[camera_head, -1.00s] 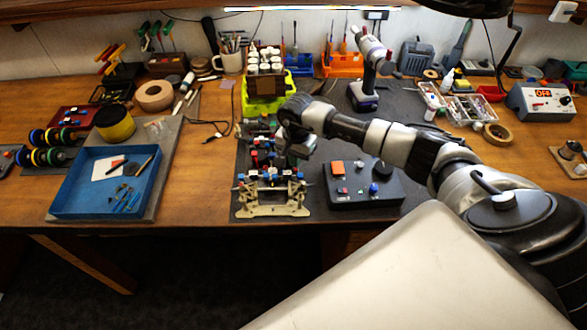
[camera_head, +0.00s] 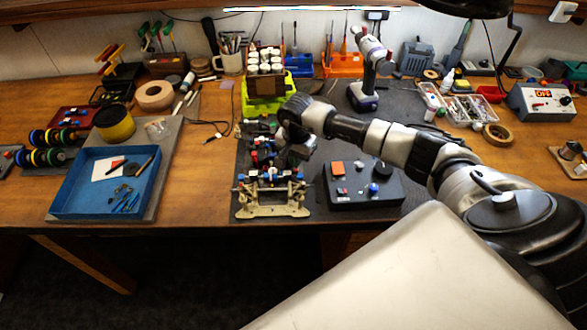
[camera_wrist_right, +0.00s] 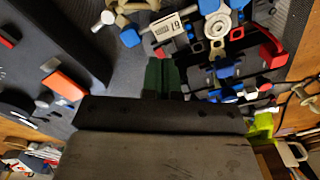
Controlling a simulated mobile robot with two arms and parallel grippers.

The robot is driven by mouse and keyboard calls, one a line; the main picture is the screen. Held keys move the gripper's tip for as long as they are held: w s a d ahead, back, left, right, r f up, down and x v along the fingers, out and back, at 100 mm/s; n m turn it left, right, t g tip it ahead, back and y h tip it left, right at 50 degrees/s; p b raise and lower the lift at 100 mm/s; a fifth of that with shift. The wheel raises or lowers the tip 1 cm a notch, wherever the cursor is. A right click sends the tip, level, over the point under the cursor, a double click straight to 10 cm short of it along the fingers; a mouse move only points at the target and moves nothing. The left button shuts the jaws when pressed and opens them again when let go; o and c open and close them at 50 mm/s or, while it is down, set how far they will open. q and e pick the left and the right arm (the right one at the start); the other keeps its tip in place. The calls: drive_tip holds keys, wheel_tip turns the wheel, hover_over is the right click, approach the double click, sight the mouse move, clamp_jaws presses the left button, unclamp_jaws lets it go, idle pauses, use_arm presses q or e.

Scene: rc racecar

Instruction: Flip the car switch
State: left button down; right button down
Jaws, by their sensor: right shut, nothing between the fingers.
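The car (camera_head: 272,208) is a bare chassis with a tan front frame and blue, red and black parts. It stands on the dark mat near the table's front edge. In the right wrist view the car's parts (camera_wrist_right: 218,25) fill the top right, with a small white label marked with digits. My right gripper (camera_head: 296,154) is over the right side of the car, pointing down. Its green fingertips (camera_wrist_right: 162,74) are together and empty, close to the car's parts; I cannot tell whether they touch. I cannot pick out the car's switch for certain. My left gripper is not in view.
A black control box (camera_head: 350,199) with an orange button and a blue knob sits just right of the car. A blue tray (camera_head: 72,207) lies to the left. A green-yellow bin (camera_head: 257,107) and a drill (camera_head: 364,97) stand behind. Bare wood lies left of the mat.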

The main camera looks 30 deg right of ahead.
drive_tip(key=shift+s+f+b, duration=0.1)
drive_tip(key=shift+f+b, duration=1.25)
drive_tip(key=shift+b, duration=0.05)
idle(1.0)
drive_tip(key=shift+r, duration=0.1)
drive_tip(key=shift+r+p, duration=0.6)
drive_tip(key=shift+r, duration=0.25)
drive_tip(key=shift+r+p, duration=1.25)
drive_tip(key=shift+r, duration=1.35)
